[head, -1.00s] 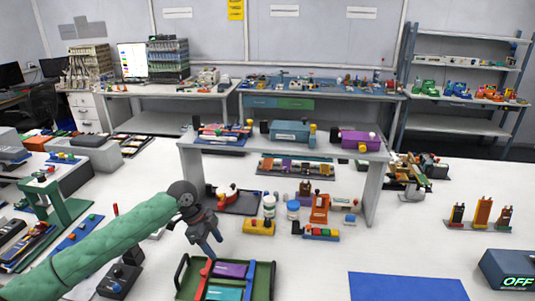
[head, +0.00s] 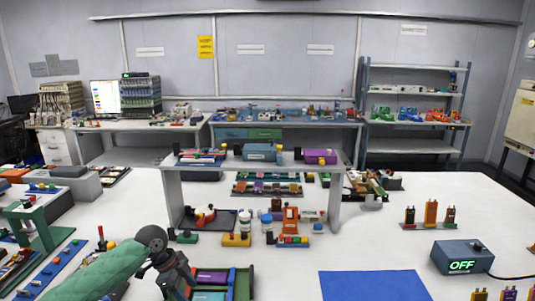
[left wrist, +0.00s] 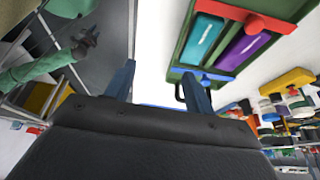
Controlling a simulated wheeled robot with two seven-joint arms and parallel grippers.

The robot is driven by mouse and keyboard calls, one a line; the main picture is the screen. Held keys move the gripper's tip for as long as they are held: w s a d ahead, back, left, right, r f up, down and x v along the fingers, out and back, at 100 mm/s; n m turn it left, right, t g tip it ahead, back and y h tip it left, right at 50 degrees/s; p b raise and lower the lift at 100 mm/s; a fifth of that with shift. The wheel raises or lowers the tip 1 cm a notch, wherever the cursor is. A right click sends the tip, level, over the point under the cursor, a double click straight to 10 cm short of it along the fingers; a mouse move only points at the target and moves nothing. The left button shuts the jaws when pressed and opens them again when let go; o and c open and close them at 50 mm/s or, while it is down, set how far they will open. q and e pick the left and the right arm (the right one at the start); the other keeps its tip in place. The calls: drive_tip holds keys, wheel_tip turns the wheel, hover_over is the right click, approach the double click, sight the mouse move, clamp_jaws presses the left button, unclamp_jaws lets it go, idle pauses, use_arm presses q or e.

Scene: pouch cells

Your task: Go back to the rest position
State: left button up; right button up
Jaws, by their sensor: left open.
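My left gripper (head: 178,288) is low in the head view, on the end of the green-sleeved arm from the left. It hangs over the left side of a green-rimmed tray (head: 251,284). In the left wrist view its two fingers (left wrist: 158,88) are apart with nothing between them. The tray (left wrist: 180,45) shows there too, beyond the fingers, with a teal pouch cell (left wrist: 201,38) and a purple one (left wrist: 244,46) in it. A green-sleeved arm with a dark gripper (left wrist: 86,42) shows at the left of that view, seemingly my right one; its jaws are too small to read.
A blue mat (head: 372,286) lies right of the tray. A dark box reading OFF (head: 461,257) stands farther right. A raised grey shelf (head: 340,168) stands behind, with small parts below it. White table (head: 350,250) is bare around the mat.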

use_arm(q)
drive_tip(key=s+d+f+n+t, duration=0.1)
drive_tip(key=s+d+f+n, duration=0.2)
drive_tip(key=s+d+f, duration=0.4)
drive_tip(key=s+d+f+n+t, duration=0.1)
drive_tip(key=s+d+f+n, duration=0.25)
drive_tip(key=s, duration=0.45)
drive_tip(key=s+a+f+n+t+y, duration=0.15)
drive_tip(key=s+a+n, duration=0.3)
drive_tip(key=s, duration=0.45)
drive_tip(key=s+a+f+n+y, duration=0.25)
drive_tip(key=s+a+n, duration=0.2)
drive_tip(key=s, duration=0.55)
drive_tip(key=s+d+f+x, duration=0.1)
drive_tip(key=s+x, duration=0.1)
drive_tip(key=x, duration=0.8)
drive_tip(key=s+d+x, duration=0.1)
drive_tip(key=s+x, duration=0.1)
drive_tip(key=x, duration=0.8)
drive_tip(key=s+f+g, duration=0.1)
drive_tip(key=s+f, duration=0.2)
drive_tip(key=f, duration=0.9)
drive_tip(key=s+f, duration=0.4)
drive_tip(key=f, duration=0.8)
drive_tip(key=shift+d+f+n+g, duration=0.25)
drive_tip(key=shift+f+n+g, duration=0.05)
drive_tip(key=shift+n+g, duration=0.05)
use_arm(e)
drive_tip(key=shift+w+a, duration=0.15)
drive_tip(key=shift+a, duration=0.25)
